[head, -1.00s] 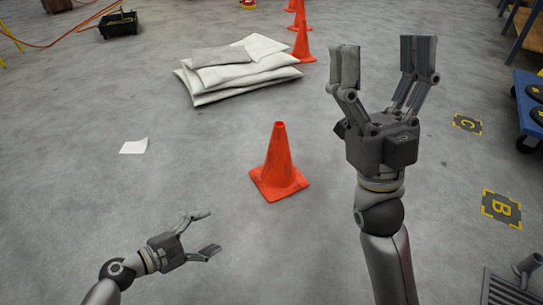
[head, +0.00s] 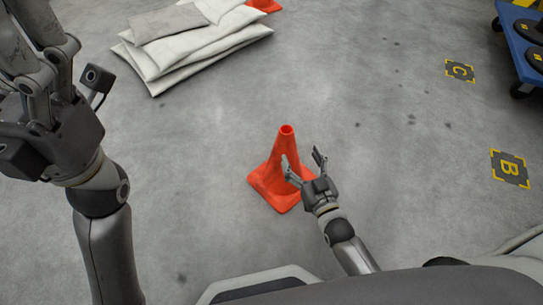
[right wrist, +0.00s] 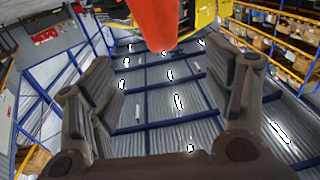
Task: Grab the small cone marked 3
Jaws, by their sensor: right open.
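An orange cone (head: 271,172) stands upright on the floor in the middle of the head view. No number shows on its visible side. My right gripper (head: 302,156) is open at the cone's right side. One finger overlaps the cone in the picture; the other is clear to its right. I cannot tell whether the finger touches it. In the right wrist view, an orange cone part (right wrist: 153,22) shows at the top, between and beyond the spread, empty fingers. My left gripper (head: 38,45) is large at the upper left, away from the cone, its fingertips cut off by the frame.
White sacks (head: 190,38) lie stacked behind the cone. Another orange cone (head: 265,5) is cut off at the top edge. Floor marks C (head: 460,71) and B (head: 509,168) and a blue cart (head: 522,42) are at the right. The floor around the cone is clear.

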